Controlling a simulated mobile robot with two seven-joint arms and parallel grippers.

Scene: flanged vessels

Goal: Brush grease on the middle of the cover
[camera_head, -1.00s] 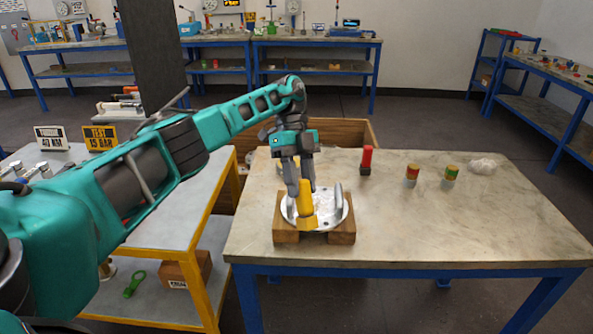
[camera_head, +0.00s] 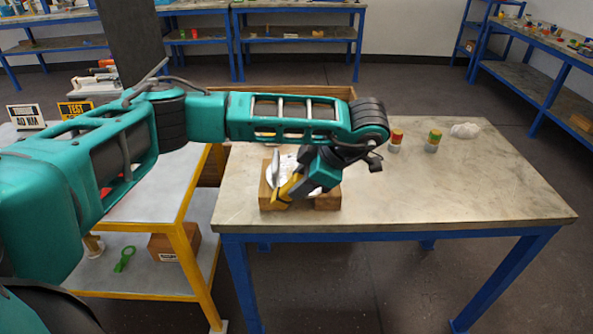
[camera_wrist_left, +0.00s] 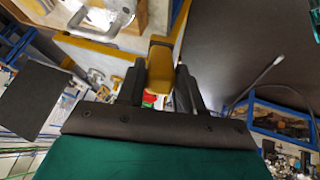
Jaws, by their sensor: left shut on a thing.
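The cover (camera_head: 285,166) is a pale metal disc lying on two wooden blocks (camera_head: 328,201) near the left end of the stone-topped table. My left gripper (camera_head: 302,185) is shut on a yellow-handled brush (camera_head: 287,189), tilted low over the cover. The left wrist view also shows the brush's yellow handle (camera_wrist_left: 160,63) between the two dark fingers (camera_wrist_left: 158,88). My gripper and wrist hide much of the cover, and I cannot tell whether the bristles touch it. My right gripper is not in view.
Two small cans with coloured bands, one red-topped (camera_head: 396,141) and one green-topped (camera_head: 433,141), stand toward the back of the table. A white crumpled cloth (camera_head: 465,130) lies to their right. The table's right and front parts are clear.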

